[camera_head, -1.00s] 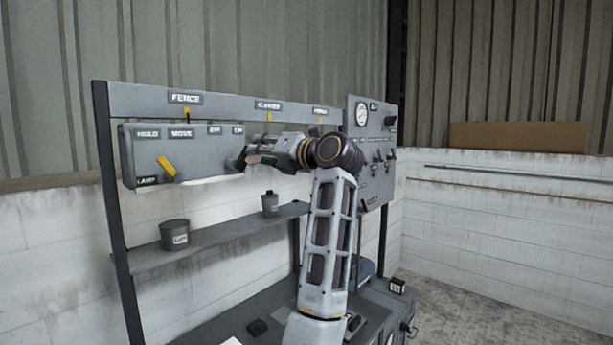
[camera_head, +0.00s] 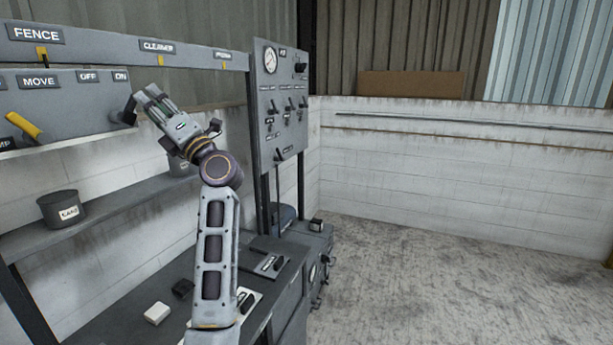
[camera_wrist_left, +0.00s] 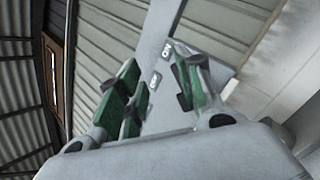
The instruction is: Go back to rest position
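My left gripper (camera_head: 150,100) points up and to the left in the head view, just right of the grey switch box (camera_head: 62,108). A black handle (camera_head: 128,113) at the box's ON end appears right beside the fingertips; I cannot tell if they touch. In the left wrist view the green-padded fingers (camera_wrist_left: 160,88) stand apart with nothing held between them, and the OFF and ON labels (camera_wrist_left: 160,65) show behind. The yellow lever (camera_head: 24,126) on the box is tilted. My right gripper is in no view.
A gauge panel (camera_head: 279,100) with several levers stands right of my arm. Below are a shelf (camera_head: 110,208) with a dark can (camera_head: 62,208), and a bench (camera_head: 130,290) with small items. The concrete floor (camera_head: 430,290) to the right is clear.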

